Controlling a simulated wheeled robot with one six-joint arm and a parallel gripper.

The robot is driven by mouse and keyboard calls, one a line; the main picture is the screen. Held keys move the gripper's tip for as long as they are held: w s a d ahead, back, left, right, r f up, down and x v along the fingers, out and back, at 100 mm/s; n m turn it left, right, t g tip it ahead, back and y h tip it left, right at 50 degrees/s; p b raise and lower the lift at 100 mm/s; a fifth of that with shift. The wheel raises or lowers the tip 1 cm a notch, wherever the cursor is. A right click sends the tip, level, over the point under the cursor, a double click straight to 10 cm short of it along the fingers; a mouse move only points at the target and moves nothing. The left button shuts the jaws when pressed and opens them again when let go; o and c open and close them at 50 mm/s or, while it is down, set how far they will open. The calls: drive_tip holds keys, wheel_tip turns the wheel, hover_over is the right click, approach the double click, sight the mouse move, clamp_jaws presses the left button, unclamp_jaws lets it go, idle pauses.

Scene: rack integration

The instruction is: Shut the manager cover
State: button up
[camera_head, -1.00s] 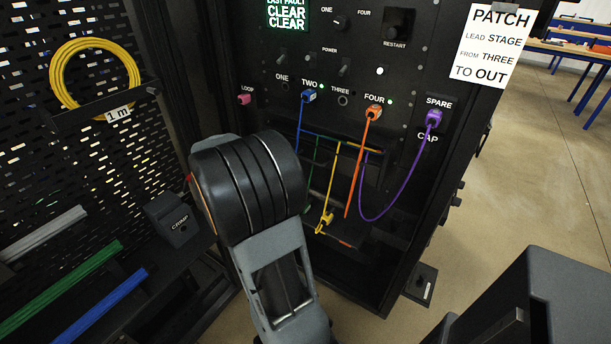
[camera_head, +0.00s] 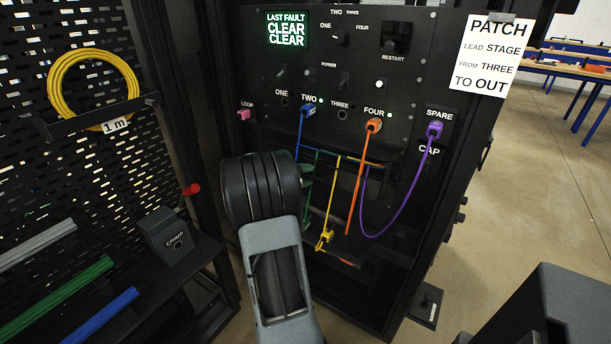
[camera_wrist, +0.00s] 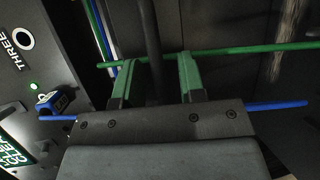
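In the head view, coloured leads run through a dark cable manager area (camera_head: 375,163) below the sockets of the rack panel. I cannot clearly make out the manager cover against the other black parts. A green lead (camera_wrist: 240,54) crosses just beyond the fingertips.
A blue plug (camera_head: 307,110), an orange plug (camera_head: 373,125) and a purple plug (camera_head: 434,130) sit in the panel. A yellow plug (camera_head: 325,238) hangs low. A crimp box (camera_head: 168,232) stands left of my arm. Open floor (camera_head: 540,190) lies right of the rack.

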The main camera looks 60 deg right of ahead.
drive_tip(key=shift+c, duration=0.3)
clamp_jaws()
